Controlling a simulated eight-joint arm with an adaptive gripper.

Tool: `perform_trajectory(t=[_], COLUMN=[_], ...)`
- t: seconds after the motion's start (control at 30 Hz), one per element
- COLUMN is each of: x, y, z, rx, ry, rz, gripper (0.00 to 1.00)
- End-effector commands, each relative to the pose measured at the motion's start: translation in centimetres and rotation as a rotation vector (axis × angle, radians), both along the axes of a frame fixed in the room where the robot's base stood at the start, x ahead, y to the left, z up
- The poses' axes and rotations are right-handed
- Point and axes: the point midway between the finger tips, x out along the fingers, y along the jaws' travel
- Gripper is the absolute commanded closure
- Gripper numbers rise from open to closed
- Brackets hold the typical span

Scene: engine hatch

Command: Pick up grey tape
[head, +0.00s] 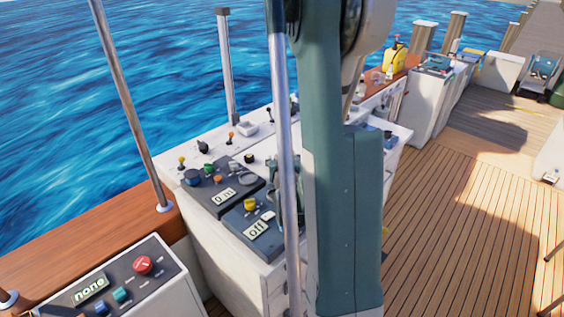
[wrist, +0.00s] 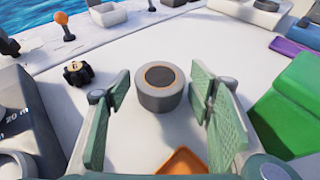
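A short grey roll, which looks like the grey tape (wrist: 160,97), sits on the white counter (wrist: 150,45) in the middle of the wrist view. Its top shows a dark centre with a thin orange ring. My gripper (wrist: 159,90) is open, with one green finger pad on each side of the roll. Gaps show between the pads and the roll, so it is not held. In the head view, my gripper is partly hidden behind a metal pole and my arm. I cannot make out the roll for certain there.
In the wrist view, a black knob (wrist: 76,72) is at left, a green block (wrist: 295,100) and a purple item (wrist: 295,57) at right. An orange piece (wrist: 180,162) is close below. The head view shows control boxes (head: 258,232) and a metal pole (head: 284,120).

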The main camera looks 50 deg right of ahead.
Motion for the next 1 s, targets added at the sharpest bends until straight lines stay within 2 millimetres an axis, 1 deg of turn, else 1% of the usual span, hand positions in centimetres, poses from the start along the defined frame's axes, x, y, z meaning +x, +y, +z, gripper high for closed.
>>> perform_trajectory(t=[0.03, 0.1, 0.17, 0.47, 0.67, 0.87, 1.0], x=[0.0, 0.0, 0.0, 0.0, 0.0, 0.0, 0.0], y=[0.0, 0.0, 0.0, 0.0, 0.0, 0.0, 0.0], z=[0.0, 0.0, 0.0, 0.0, 0.5, 1.9, 3.4], rx=[0.000, 0.000, 0.000, 0.000, 0.000, 0.000, 0.000], ry=[0.000, 0.000, 0.000, 0.000, 0.000, 0.000, 0.000], rz=[0.000, 0.000, 0.000, 0.000, 0.000, 0.000, 0.000], gripper=[0.55, 0.64, 0.71, 0.71, 0.71, 0.71, 0.71])
